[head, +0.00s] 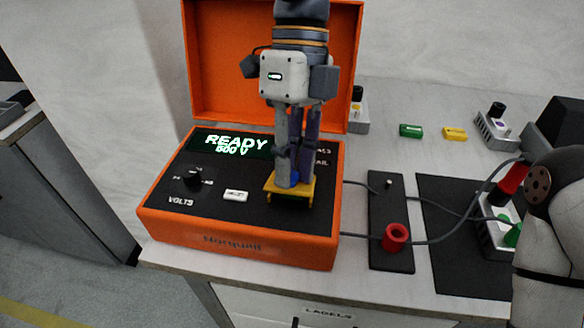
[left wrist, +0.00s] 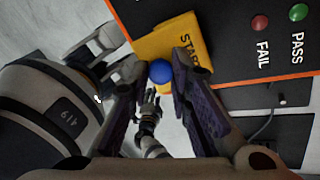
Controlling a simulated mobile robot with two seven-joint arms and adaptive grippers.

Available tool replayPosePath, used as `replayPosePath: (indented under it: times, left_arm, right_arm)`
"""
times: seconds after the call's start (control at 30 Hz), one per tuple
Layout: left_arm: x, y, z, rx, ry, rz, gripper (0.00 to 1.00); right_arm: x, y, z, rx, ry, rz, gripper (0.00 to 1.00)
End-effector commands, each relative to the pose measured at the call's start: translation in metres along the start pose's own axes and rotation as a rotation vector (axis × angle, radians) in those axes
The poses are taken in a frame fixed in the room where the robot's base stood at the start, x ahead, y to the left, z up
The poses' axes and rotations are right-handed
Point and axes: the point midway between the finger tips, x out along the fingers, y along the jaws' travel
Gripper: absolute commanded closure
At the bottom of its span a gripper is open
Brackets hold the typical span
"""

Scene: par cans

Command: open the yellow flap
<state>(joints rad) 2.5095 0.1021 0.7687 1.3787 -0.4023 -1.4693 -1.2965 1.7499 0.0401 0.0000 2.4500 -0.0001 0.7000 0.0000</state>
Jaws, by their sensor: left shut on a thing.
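The yellow flap (head: 275,187) is at the front right of the orange tester's black panel and looks to lie down, roughly flat. In the left wrist view the flap (left wrist: 165,42) carries the word START and has a round blue knob (left wrist: 160,71) at its edge. My left gripper (head: 293,182) comes down from above onto the flap. It is shut on the blue knob, with one finger on each side in the left wrist view (left wrist: 160,82). The gripper hides part of the flap in the head view. A small jointed shape, probably my right gripper (left wrist: 149,106), shows below the knob.
The orange tester (head: 235,252) has a raised lid (head: 225,60) behind and a screen reading READY 500 V (head: 232,144). A dark plate with a red socket (head: 396,237) and cables lie to the right. Green (head: 411,131) and yellow (head: 455,134) blocks lie behind.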

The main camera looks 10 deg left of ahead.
Motion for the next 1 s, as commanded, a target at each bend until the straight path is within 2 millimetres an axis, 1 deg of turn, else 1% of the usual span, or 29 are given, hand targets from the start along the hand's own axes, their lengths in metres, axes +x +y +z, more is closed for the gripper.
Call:
replayPosePath:
  times: [0.03, 0.1, 0.33, 0.57, 0.97, 1.0]
  left_arm:
    - [0.005, -0.005, 0.002, -0.001, 0.020, 0.034, 1.00]
    - [0.003, -0.007, 0.002, 0.000, 0.037, 0.072, 1.00]
    - [-0.004, -0.009, 0.004, 0.000, 0.079, 0.162, 1.00]
    - [-0.007, -0.009, 0.004, 0.001, 0.097, 0.201, 1.00]
    - [-0.009, -0.009, 0.004, 0.000, 0.098, 0.203, 1.00]
    - [-0.009, -0.009, 0.004, 0.000, 0.098, 0.203, 0.75]
  right_arm:
    - [0.008, 0.000, 0.005, 0.000, -0.023, 0.001, 0.60]
    - [0.013, 0.001, 0.008, -0.001, -0.038, 0.002, 0.60]
    - [0.026, 0.001, 0.015, -0.001, -0.072, 0.004, 0.60]
    - [0.031, 0.001, 0.018, -0.002, -0.084, 0.004, 0.60]
    - [0.031, 0.001, 0.018, -0.002, -0.084, 0.004, 0.60]
    - [0.031, 0.001, 0.018, -0.002, -0.084, 0.004, 0.60]
